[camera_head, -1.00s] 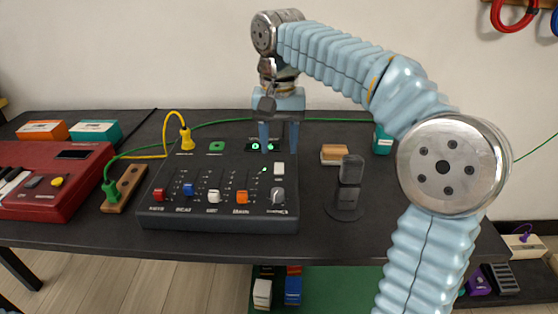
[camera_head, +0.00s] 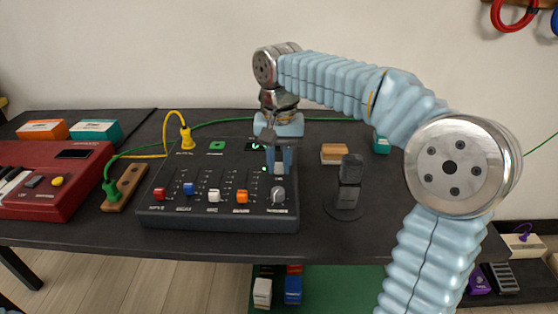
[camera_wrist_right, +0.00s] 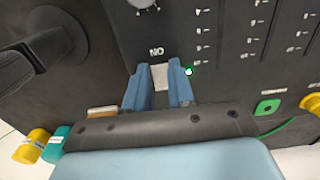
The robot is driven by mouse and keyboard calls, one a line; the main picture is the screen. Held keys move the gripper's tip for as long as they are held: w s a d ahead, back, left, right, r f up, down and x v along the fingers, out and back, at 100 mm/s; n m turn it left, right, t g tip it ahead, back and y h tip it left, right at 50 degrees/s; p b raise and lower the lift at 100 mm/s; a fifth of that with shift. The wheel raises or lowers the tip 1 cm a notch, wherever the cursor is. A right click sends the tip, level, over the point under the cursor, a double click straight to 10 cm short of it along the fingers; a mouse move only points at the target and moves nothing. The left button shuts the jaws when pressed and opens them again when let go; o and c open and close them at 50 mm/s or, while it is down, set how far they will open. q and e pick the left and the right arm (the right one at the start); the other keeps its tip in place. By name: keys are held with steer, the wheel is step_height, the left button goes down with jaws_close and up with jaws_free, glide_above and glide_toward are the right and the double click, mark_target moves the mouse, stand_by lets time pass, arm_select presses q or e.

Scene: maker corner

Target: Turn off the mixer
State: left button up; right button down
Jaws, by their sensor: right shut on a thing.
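The mixer (camera_head: 170,213) is a dark slanted console on the table with coloured fader caps and a grey knob (camera_head: 278,194). My right gripper (camera_head: 280,166) is over its right part, fingers pointing down. In the right wrist view, the blue fingertips of the gripper (camera_wrist_right: 162,86) are on either side of a small white switch (camera_wrist_right: 160,75), shut on it. In the head view the fingers mostly hide the switch. My left gripper is not in view.
A dark stand (camera_head: 349,183) stands close to the mixer's right side, with an orange-topped block (camera_head: 334,153) behind it. A red keyboard (camera_head: 50,190) is at left. Yellow and green cables run behind the mixer. The table's front right is clear.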

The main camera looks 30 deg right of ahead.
steer(key=shift+w+d+r+g+y, duration=0.1)
steer(key=shift+w+g+y, duration=0.1)
steer(key=shift+g+y, duration=0.35)
steer(key=shift+w+d+g+y, duration=0.15)
steer(key=shift+g+y, duration=0.1)
steer(key=shift+g, duration=0.5)
steer(key=c, duration=1)
jaws_free()
steer(key=shift+o, duration=0.2)
